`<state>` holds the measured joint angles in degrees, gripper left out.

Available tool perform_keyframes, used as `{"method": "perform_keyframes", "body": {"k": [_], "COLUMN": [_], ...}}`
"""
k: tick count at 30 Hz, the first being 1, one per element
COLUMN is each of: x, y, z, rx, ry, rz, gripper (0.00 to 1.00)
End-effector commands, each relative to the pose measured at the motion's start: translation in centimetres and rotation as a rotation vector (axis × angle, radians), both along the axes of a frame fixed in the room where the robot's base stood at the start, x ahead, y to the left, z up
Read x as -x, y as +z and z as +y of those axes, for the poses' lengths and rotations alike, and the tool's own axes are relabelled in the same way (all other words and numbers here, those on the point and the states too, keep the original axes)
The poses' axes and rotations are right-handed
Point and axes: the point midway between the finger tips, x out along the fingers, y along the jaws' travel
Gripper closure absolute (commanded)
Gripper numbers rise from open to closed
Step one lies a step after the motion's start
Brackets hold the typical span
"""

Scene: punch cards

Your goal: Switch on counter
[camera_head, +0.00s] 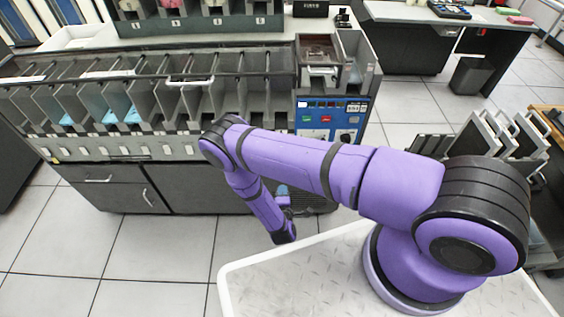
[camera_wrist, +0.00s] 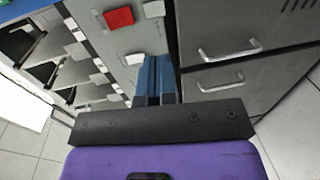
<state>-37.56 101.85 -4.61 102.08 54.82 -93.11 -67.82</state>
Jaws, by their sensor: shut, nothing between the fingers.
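A long grey card machine (camera_head: 150,140) with open card slots stands in front of me; no label shows which part is the counter. At its right end is a blue control panel (camera_head: 322,108) with small lights and red, green and white buttons. The wrist view shows a grey panel (camera_wrist: 105,55) with a square red button (camera_wrist: 119,17) and white switches, one beside it (camera_wrist: 153,8) and one lower (camera_wrist: 134,58). My gripper (camera_wrist: 155,75) has its blue fingers shut together and empty, just below the lower white switch. Contact cannot be told. In the head view my gripper (camera_head: 283,190) is low before the machine, partly hidden by my arm.
Grey drawers (camera_wrist: 225,75) with metal handles are right of the fingers in the wrist view. Light blue cards (camera_head: 120,108) lie in some slots. A rack of grey frames (camera_head: 490,140) stands at the right. Tiled floor (camera_head: 150,250) is clear at the left.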

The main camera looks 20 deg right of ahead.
Motion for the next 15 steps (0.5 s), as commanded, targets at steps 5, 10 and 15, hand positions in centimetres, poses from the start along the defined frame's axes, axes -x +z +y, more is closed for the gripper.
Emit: {"method": "perform_keyframes", "body": {"k": [5,10,15], "x": [0.0,-0.8,-3.1], "y": [0.0,-0.1,-0.4], "z": [0.0,-0.2,-1.0], "rx": [-0.001,-0.003,-0.004], "ry": [0.000,0.000,-0.002], "rz": [0.001,-0.001,-0.001], "gripper": [1.00,1.00,1.00]}}
